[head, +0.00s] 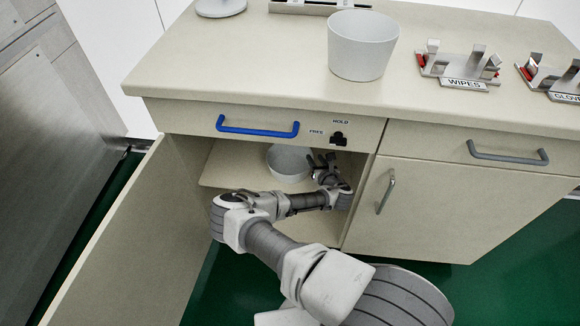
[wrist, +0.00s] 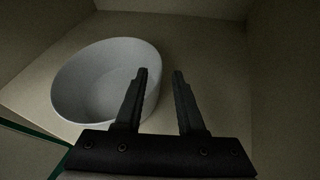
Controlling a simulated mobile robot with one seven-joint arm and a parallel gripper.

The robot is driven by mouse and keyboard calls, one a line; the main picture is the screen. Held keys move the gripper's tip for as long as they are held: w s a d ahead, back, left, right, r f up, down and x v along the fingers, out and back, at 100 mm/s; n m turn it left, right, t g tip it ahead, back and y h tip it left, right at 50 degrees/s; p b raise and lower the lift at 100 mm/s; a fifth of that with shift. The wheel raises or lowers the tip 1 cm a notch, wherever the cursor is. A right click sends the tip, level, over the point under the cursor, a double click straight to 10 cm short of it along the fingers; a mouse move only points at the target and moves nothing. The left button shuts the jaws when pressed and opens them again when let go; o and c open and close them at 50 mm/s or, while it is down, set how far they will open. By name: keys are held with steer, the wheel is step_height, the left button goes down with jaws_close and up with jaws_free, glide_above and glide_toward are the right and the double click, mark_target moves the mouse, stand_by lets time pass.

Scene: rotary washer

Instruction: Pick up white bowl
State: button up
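The white bowl (head: 288,163) stands upright on the shelf inside the open cabinet. In the wrist view the bowl (wrist: 95,80) is at the left, and it looks empty. In the head view my gripper (head: 325,160) is inside the cabinet, just right of the bowl, and is too small there to show the fingers clearly.
The cabinet door (head: 130,240) stands open at the left. A drawer with a blue handle (head: 258,128) is above the opening. A larger white container (head: 362,45) and a WIPES holder (head: 460,68) stand on the counter. The shelf (wrist: 205,50) is bare beyond my fingers.

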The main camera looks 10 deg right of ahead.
steer(key=x, duration=0.3)
steer(key=shift+w+a+b, duration=0.1)
steer(key=shift+w+b, duration=0.1)
steer(key=shift+b, duration=0.15)
jaws_close()
stand_by(1.1)
